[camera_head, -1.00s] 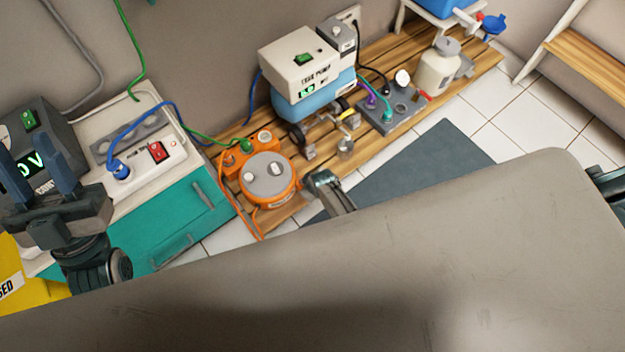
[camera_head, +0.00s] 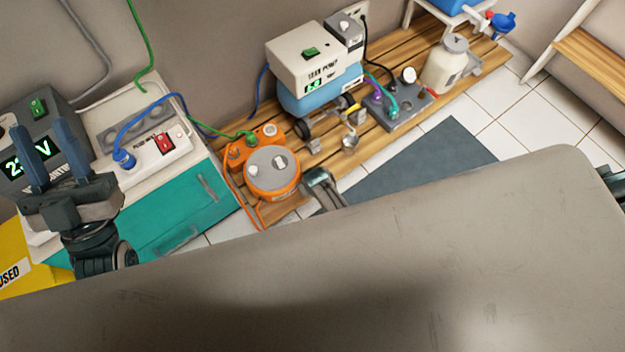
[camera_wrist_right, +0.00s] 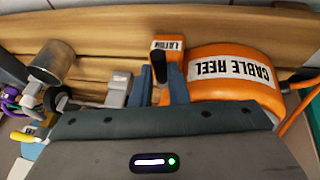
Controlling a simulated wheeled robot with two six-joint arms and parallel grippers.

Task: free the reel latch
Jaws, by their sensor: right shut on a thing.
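The orange cable reel (camera_head: 272,172) with a grey round face stands on the wooden slatted platform in the head view. In the right wrist view the reel (camera_wrist_right: 240,80) is at the right, with its "CABLE REEL" label upside down. Beside it is the small orange latch block (camera_wrist_right: 167,44) with a label and a black lever (camera_wrist_right: 158,66). My right gripper (camera_wrist_right: 160,84) is shut on that lever, one blue finger on each side. In the head view my right gripper (camera_head: 320,183) is partly hidden beside the reel. My left gripper (camera_head: 50,155) is open and empty at the left.
A teal cabinet (camera_head: 185,212) with a red-switched power strip (camera_head: 160,145) stands left of the reel. A pump unit (camera_head: 307,60) and gauge block (camera_head: 402,108) share the platform (camera_head: 385,55). A large grey surface (camera_head: 350,270) blocks the foreground.

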